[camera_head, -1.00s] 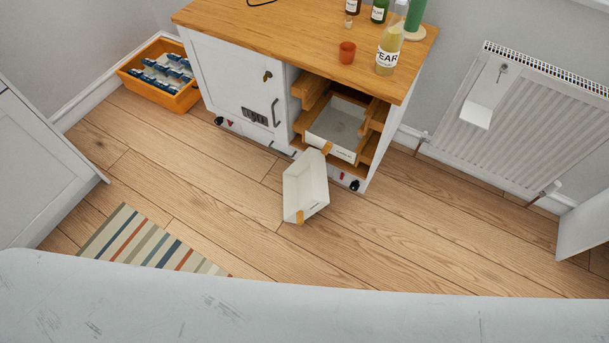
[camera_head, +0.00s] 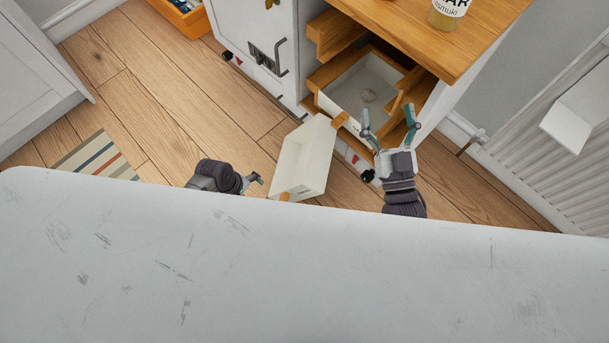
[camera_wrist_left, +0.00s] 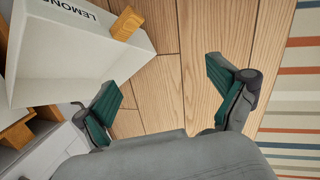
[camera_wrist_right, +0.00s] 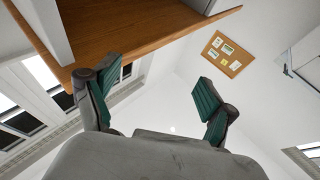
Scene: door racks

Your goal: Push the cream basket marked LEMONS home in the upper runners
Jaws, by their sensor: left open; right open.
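The cream basket marked LEMONS (camera_head: 303,158) is in front of the cabinet's open bay, apparently on the floor, turned askew, with a wooden tab at each end. Its lettering shows in the left wrist view (camera_wrist_left: 70,50). The upper runners are wooden rails on the bay's sides, the left one (camera_head: 333,35) empty. Another pale box (camera_head: 362,84) sits lower in the bay. My left gripper (camera_head: 256,180) is open beside the basket's left side, apart from it; its jaws (camera_wrist_left: 162,85) are empty. My right gripper (camera_head: 389,116) is open and empty in front of the bay's right side.
The cabinet door handle (camera_head: 281,57) is left of the bay. A radiator (camera_head: 555,165) stands right. The striped rug (camera_head: 95,160) and bare floor lie left.

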